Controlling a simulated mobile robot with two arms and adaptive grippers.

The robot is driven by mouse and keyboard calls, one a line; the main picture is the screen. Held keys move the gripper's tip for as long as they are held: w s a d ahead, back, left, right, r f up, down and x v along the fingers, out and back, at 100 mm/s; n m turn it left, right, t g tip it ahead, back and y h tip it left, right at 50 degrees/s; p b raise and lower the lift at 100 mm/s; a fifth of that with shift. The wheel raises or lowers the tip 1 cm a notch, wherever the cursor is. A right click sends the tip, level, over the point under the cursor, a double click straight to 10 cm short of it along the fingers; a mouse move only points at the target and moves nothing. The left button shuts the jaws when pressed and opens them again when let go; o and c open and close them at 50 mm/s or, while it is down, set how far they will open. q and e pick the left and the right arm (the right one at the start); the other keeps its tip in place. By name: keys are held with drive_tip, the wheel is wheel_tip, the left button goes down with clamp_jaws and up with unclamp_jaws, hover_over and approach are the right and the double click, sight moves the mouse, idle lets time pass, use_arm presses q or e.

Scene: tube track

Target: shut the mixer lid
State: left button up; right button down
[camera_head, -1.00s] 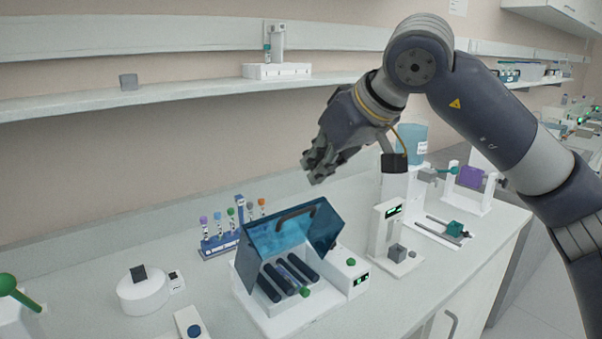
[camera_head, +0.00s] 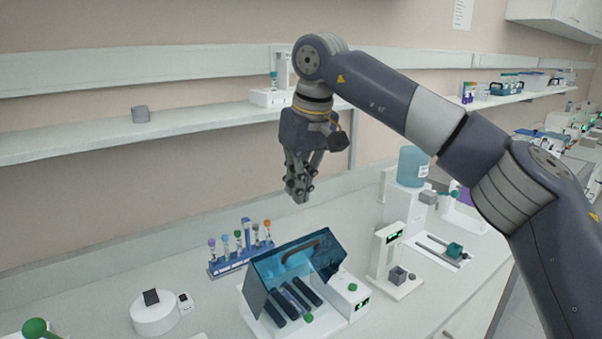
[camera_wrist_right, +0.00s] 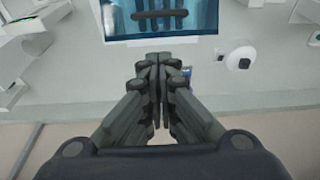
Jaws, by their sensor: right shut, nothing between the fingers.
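The mixer (camera_head: 336,318) is a white box on the bench with dark rollers and a tube with a green cap inside. Its clear blue lid (camera_head: 290,265) stands raised and tilted over the rollers, with a dark handle (camera_head: 304,250) on it. In the right wrist view the blue lid (camera_wrist_right: 201,18) shows at the top edge with its dark handle (camera_wrist_right: 160,14). My right gripper (camera_head: 300,198) is shut and empty, pointing down above and behind the lid, apart from it. It also shows shut in the right wrist view (camera_wrist_right: 155,62). My left gripper is not in view.
A blue rack (camera_head: 232,262) of capped tubes stands behind the mixer, at its left. A white round device (camera_head: 155,318) is left of it. A white stand with a display (camera_head: 385,255) is close on the right. A shelf (camera_head: 200,125) runs along the wall behind.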

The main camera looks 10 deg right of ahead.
sight(300, 253)
wheel_tip(300, 253, down, 7)
drive_tip(key=shift+r+p, duration=0.15)
drive_tip(key=shift+p, duration=0.45)
drive_tip(key=shift+s+d+f, duration=0.2)
drive_tip(key=shift+s+f, duration=0.15)
drive_tip(key=shift+f, duration=0.3)
drive_tip(key=shift+a, duration=0.1)
